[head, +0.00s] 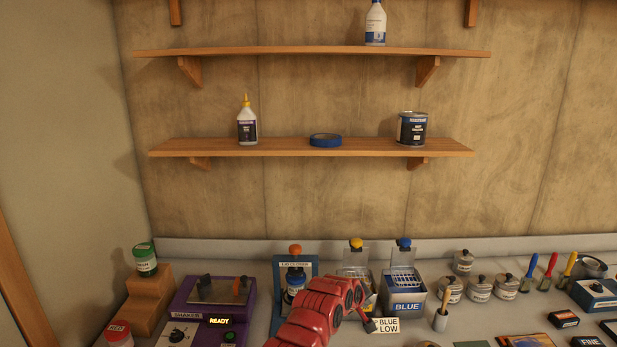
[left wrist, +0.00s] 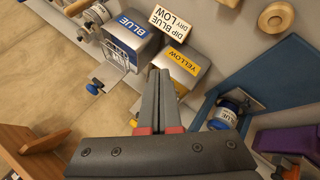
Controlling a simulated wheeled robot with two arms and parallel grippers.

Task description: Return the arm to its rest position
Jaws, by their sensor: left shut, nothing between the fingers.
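My left arm, red, reaches in from the bottom of the head view. Its dark gripper (head: 369,325) is beside the small white card reading BLUE LOW (head: 388,325), in front of the BLUE box (head: 407,293). In the left wrist view the gripper (left wrist: 159,74) has its two dark fingers together with nothing between them. The YELLOW box (left wrist: 185,70) is close behind the fingertips there, and the card, reading DIP BLUE DRY LOW (left wrist: 170,24), is beyond it. I cannot tell whether the gripper touches anything. My right gripper is not in view.
A purple shaker (head: 212,310) showing READY and a blue stand (head: 278,272) with a jar (head: 295,280) are on the left. Lidded pots (head: 478,288) and a cup with a brush (head: 440,320) are on the right. Shelves (head: 310,147) are above; space over the bench is open.

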